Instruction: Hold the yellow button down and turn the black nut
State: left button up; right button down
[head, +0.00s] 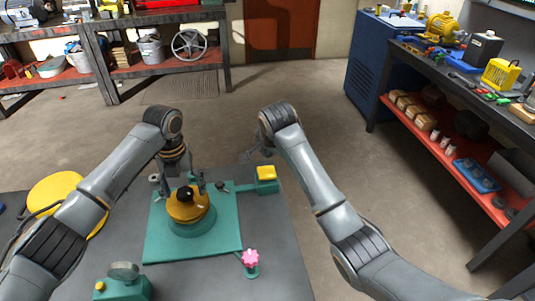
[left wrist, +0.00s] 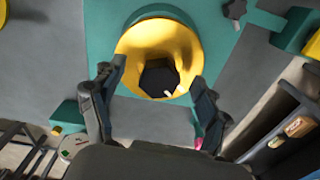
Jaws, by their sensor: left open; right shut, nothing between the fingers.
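The black nut (head: 185,193) sits on a round yellow cap (head: 187,212) on a teal base. In the left wrist view the nut (left wrist: 158,78) lies between the finger pads. My left gripper (head: 179,187) is open above the cap, its fingers on either side of the nut with gaps visible in the left wrist view (left wrist: 155,92). A yellow button (head: 266,172) tops a teal block at the plate's right. My right gripper (head: 249,156) is shut and empty, behind and left of that button, apart from it in the picture and partly hidden by my right arm.
A black knob (head: 222,186) stands between cap and button. A pink knob (head: 250,260) is at the plate's front right. A teal box (head: 122,289) with a dial and small yellow knob is at front left. A large yellow disc (head: 56,192) lies left.

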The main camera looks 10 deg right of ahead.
pick_arm(q)
notch_tip(320, 180, up, 8)
jog(key=p, duration=0.8)
jog(key=shift+r, duration=0.1)
pick_arm(e)
notch_tip(320, 180, up, 8)
jog(key=shift+f, duration=0.15)
